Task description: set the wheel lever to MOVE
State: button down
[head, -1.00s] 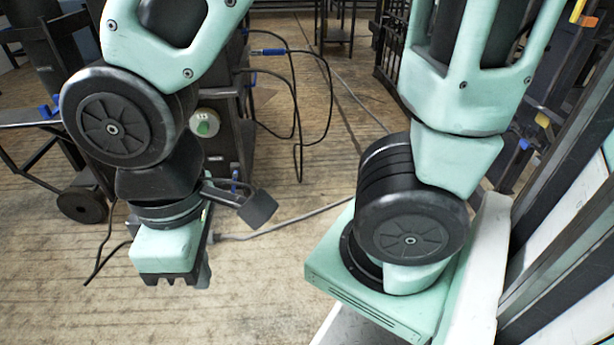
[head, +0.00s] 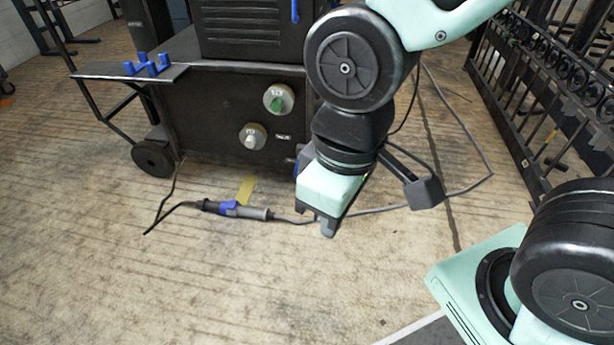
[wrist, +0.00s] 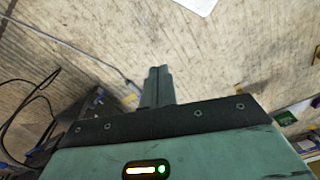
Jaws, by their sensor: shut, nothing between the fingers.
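The black wheeled cart (head: 225,125) stands at the back, left of my arm in the head view. One wheel (head: 153,158) shows at its lower left. I cannot make out a lever marked MOVE; the cart's lower right corner is partly hidden behind my arm. My gripper (head: 328,229) points down in front of the cart's right side, apart from it. In the wrist view its fingers (wrist: 157,86) are together and empty above bare floor.
The cart's front has a green knob (head: 278,99) and a white knob (head: 252,136). A black iron gate (head: 545,90) stands at the right. The front left floor is clear.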

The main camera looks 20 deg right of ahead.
jog(key=w+f+m+t+y+b, duration=0.3)
jog(key=w+f, duration=0.5)
jog(key=w, duration=0.6)
jog(key=w+f+m+t+b, duration=0.2)
jog(key=w+f+m, duration=0.45)
jog(key=w, duration=0.65)
jog(key=w+f+m+t+y+b, duration=0.25)
jog(key=w+f, duration=0.65)
jog(key=w, duration=0.5)
jog(key=w+d+f+m+t+b, duration=0.25)
jog(key=w+d+f, duration=0.2)
jog(key=f, duration=0.25)
jog(key=w+d+f+m+t+b, duration=0.1)
jog(key=w+d+f+m+t, duration=0.25)
jog(key=d+f, duration=0.3)
jog(key=s+d+f+m+t+h+b, duration=0.1)
jog(key=s+d+f+m+t, duration=0.2)
jog(key=d+f, duration=0.2)
jog(key=s+d+f+m+t+h+b, duration=0.1)
jog(key=s+d+f+m+t+b, duration=0.1)
jog(key=d+f, duration=0.4)
notch_tip(320, 180, down, 4)
jog(key=shift+s+r+m+t, duration=0.15)
jog(key=shift+s+m+t, duration=0.4)
jog(key=shift+s+m, duration=0.65)
jog(key=shift+d+h, duration=0.1)
jog(key=shift+h, duration=0.15)
